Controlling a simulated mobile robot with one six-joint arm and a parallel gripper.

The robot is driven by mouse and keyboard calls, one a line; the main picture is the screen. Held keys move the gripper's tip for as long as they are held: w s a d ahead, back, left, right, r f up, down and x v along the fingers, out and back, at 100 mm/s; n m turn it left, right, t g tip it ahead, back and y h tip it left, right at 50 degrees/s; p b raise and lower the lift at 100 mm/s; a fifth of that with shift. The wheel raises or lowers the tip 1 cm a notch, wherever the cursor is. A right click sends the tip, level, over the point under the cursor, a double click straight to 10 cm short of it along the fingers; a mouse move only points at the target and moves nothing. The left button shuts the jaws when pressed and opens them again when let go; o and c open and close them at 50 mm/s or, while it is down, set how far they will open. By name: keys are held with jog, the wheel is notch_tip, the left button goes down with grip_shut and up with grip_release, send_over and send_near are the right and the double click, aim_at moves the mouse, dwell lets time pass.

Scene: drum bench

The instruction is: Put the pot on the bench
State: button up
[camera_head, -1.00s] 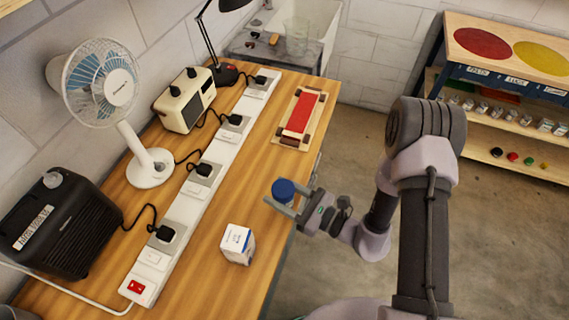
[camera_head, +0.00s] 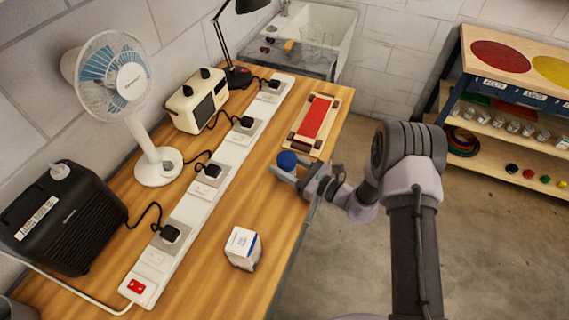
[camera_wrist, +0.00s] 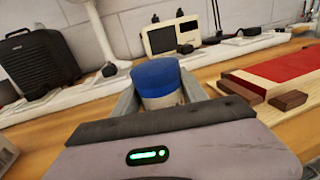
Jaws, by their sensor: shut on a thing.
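The pot (camera_head: 287,160) is small, with a blue lid and a pale body. My gripper (camera_head: 284,171) is shut on it, near the bench's right edge. In the wrist view the pot (camera_wrist: 157,80) stands upright between the two grey fingers, and its lower part is hidden by my gripper. The wooden bench (camera_head: 205,255) lies under and to the left of the pot. I cannot tell whether the pot touches the bench top.
A white power strip (camera_head: 215,190) with several plugs runs along the bench. A fan (camera_head: 155,165), a cream radio (camera_head: 197,100), a black heater (camera_head: 65,220) and a lamp (camera_head: 238,75) stand behind it. A red board (camera_head: 315,118) and a white box (camera_head: 243,247) flank a bare stretch.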

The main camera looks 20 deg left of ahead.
jog(key=o, duration=1.4)
jog(key=shift+f, duration=0.1)
jog(key=shift+o, duration=0.2)
